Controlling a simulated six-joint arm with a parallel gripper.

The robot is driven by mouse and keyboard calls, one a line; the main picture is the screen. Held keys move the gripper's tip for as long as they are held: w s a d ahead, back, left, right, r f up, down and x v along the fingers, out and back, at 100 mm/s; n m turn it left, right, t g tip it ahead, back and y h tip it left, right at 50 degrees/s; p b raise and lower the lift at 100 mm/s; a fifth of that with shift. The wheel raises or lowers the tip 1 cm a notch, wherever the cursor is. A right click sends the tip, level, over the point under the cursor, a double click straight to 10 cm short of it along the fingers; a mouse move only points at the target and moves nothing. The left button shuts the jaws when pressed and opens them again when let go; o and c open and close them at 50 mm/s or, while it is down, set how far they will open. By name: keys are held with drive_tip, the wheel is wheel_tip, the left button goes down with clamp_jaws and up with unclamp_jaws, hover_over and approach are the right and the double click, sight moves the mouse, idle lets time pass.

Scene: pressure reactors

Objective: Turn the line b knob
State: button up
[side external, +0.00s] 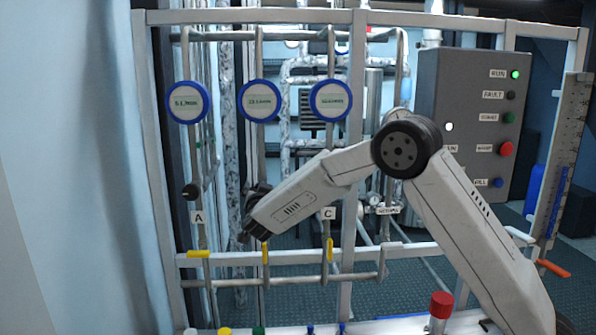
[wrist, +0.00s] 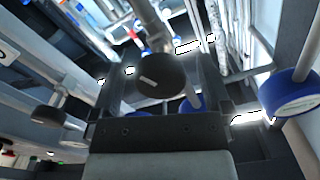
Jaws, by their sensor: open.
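The line B knob is a dark round knob (wrist: 161,75) on a grey stem. In the wrist view it sits between the two dark fingers of my gripper (wrist: 167,88), with gaps on both sides. My gripper is open and not clamped on it. In the side view my gripper (side external: 250,214) is at the middle pipe, between the A label (side external: 198,217) and the C label (side external: 328,213). My gripper and forearm largely hide the line B knob and its label there.
The line A black knob (side external: 191,192) is left of my gripper. Three blue-rimmed gauges (side external: 188,102) hang above. Yellow handles (side external: 198,254) sit on the lower rail. A grey control box (side external: 470,120) stands at right. A red-capped item (side external: 441,305) stands in front.

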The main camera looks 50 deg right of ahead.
drive_tip(key=shift+w+d, duration=0.5)
drive_tip(key=c, duration=1.3)
drive_tip(key=shift+m, duration=0.7)
drive_tip(key=o, duration=1.3)
drive_tip(key=shift+s+a, duration=0.1)
drive_tip(key=shift+a, duration=0.05)
drive_tip(key=v, duration=0.7)
drive_tip(key=shift+s+a, duration=0.2)
drive_tip(key=shift+s, duration=0.05)
